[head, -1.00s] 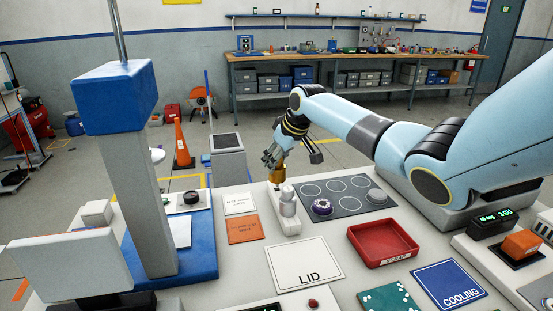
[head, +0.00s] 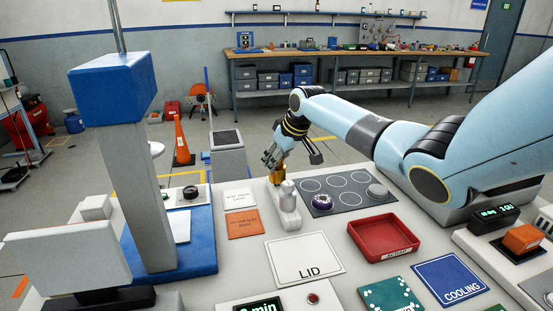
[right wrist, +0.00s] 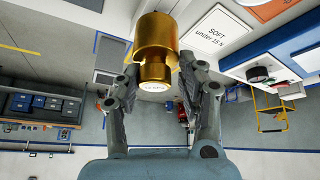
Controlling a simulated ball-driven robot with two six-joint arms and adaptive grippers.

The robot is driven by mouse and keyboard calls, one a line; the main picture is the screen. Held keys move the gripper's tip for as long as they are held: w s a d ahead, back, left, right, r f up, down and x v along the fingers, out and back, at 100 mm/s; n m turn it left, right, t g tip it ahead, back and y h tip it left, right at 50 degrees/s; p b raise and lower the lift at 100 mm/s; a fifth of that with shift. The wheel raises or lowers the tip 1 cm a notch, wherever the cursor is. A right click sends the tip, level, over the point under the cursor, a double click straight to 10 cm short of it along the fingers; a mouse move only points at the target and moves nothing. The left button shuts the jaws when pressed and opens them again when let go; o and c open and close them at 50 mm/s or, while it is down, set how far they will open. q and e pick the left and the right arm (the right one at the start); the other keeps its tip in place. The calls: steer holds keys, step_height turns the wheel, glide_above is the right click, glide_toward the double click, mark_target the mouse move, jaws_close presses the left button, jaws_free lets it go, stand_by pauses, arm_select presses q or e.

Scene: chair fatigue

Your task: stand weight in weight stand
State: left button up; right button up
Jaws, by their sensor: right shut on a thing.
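My right gripper (head: 280,163) is shut on a brass weight (head: 277,175). The weight is at the far end of the pale weight stand (head: 291,221). I cannot tell whether it rests in the stand or is just above it. In the right wrist view, the brass weight (right wrist: 156,42) sits between the fingers (right wrist: 160,78), its narrower labelled end towards the camera. A silver weight (head: 287,194) stands upright on the stand, nearer than the brass one. My left gripper is not in view.
A red scrap tray (head: 384,237) and a LID plate (head: 304,259) lie nearer. A blue-topped column device (head: 113,90) rises at left.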

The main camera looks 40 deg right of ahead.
steer(key=shift+w+f+b, duration=0.1)
steer(key=shift+f+b, duration=0.35)
steer(key=shift+f, duration=0.3)
steer(key=o, duration=1.1)
steer(key=shift+o, duration=0.8)
steer(key=shift+f, duration=0.1)
steer(key=v, duration=1.2)
